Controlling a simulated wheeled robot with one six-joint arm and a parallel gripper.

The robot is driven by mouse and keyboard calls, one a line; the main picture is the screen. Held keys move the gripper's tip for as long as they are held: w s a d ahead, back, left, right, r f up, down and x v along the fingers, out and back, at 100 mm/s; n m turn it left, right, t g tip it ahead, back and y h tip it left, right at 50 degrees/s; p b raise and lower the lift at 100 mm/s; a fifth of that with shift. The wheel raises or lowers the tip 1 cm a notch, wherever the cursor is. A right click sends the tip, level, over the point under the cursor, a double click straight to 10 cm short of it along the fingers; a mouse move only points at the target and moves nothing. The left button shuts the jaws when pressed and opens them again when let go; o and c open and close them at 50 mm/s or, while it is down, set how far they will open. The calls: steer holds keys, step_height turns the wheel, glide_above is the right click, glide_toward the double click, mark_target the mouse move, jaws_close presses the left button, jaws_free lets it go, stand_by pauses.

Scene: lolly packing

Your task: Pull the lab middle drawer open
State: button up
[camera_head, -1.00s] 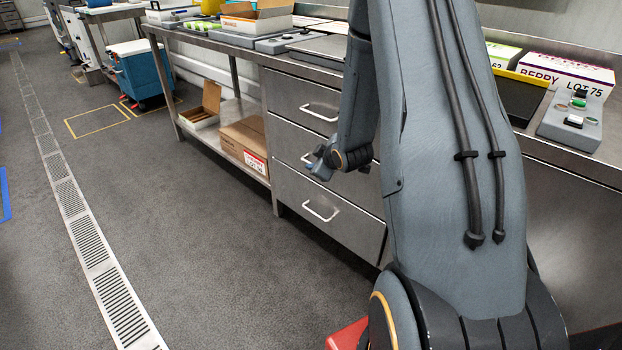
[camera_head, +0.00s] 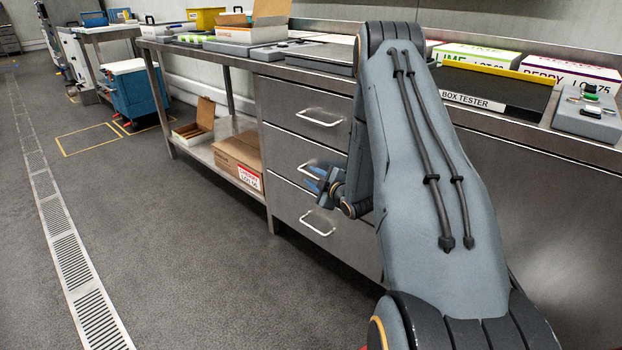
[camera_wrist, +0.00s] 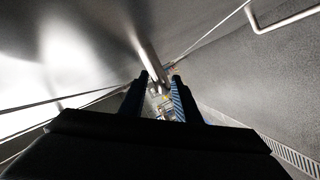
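The middle drawer (camera_head: 285,158) is a steel front in the bench cabinet, between the top and bottom drawers, and looks closed. Its bar handle (camera_head: 313,163) is partly hidden by my gripper (camera_head: 323,180), which is at the handle's near side. In the wrist view a metal bar (camera_wrist: 146,52), apparently this handle, runs down into the gap between my two fingers. My gripper (camera_wrist: 161,80) is open there, with space visible between the fingertips. I cannot tell whether a finger touches the bar.
The top drawer handle (camera_head: 320,117) and bottom drawer handle (camera_head: 317,224) stick out above and below. A cardboard box (camera_head: 238,160) sits on the low shelf to the left. The floor (camera_head: 220,270) in front of the drawers is clear.

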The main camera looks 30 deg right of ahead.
steer(key=shift+w+f, duration=0.15)
steer(key=shift+w, duration=0.45)
jaws_close()
